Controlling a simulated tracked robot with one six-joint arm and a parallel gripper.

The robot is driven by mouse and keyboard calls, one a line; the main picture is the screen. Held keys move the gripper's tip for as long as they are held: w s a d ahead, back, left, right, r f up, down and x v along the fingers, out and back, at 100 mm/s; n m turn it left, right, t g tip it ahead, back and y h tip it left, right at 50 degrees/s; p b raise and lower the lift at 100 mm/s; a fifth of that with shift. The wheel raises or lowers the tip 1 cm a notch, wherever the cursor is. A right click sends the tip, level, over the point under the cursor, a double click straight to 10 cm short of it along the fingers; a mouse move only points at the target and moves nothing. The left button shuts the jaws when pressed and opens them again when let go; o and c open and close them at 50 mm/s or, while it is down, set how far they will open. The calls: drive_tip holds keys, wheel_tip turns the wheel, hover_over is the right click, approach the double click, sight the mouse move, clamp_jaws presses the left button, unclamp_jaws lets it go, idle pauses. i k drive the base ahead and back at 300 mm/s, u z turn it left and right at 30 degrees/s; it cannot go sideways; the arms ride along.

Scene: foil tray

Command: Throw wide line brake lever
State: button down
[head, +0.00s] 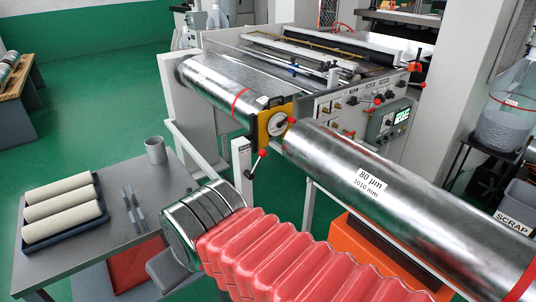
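A foil line with a large silver roll (225,88) on it stands at the centre back. At the roll's near end is a yellow bracket (263,130) with a round hub. A short lever with a red knob (262,153) hangs just below the bracket, beside a white labelled post (241,150). Another lever with red balls (416,68) stands at the right end of the line's panel. I cannot read which one is the wide line's brake lever. My arm, in red bellows with a silver joint, lies across the lower middle. My gripper is not in view.
A second large silver roll (330,160), labelled 80 µm, runs from the centre to the lower right, close above my arm. Green floor is free at back left.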

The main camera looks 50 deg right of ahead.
sight(250, 175)
drive_tip(key=z, duration=0.45)
drive_tip(key=i, duration=0.95)
drive_tip(key=z, duration=0.55)
